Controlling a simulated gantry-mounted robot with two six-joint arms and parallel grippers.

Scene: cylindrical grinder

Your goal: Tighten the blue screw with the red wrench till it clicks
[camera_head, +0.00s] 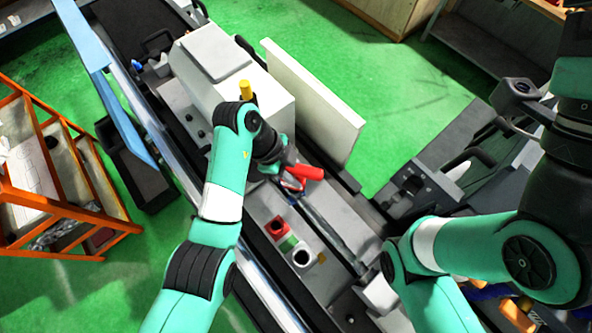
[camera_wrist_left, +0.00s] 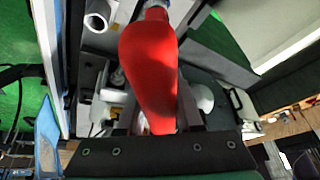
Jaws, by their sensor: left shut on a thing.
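The red wrench (camera_head: 308,172) shows in the head view by the middle of the grinder. My left gripper (camera_head: 284,177) is shut on it. In the left wrist view the wrench's thick red handle (camera_wrist_left: 150,65) fills the middle, held above my gripper's dark body, with a grey part at its far end. The wrench's working end is not clear in either view. I cannot make out the blue screw for sure; a small blue tip (camera_head: 137,65) shows at the grinder's far left end. My right arm comes in from the right, and its gripper is out of view.
The grinder (camera_head: 235,75) runs diagonally, with a white upright panel (camera_head: 315,100) behind my left gripper. An orange rack (camera_head: 60,170) stands at left. Green floor is open behind the panel.

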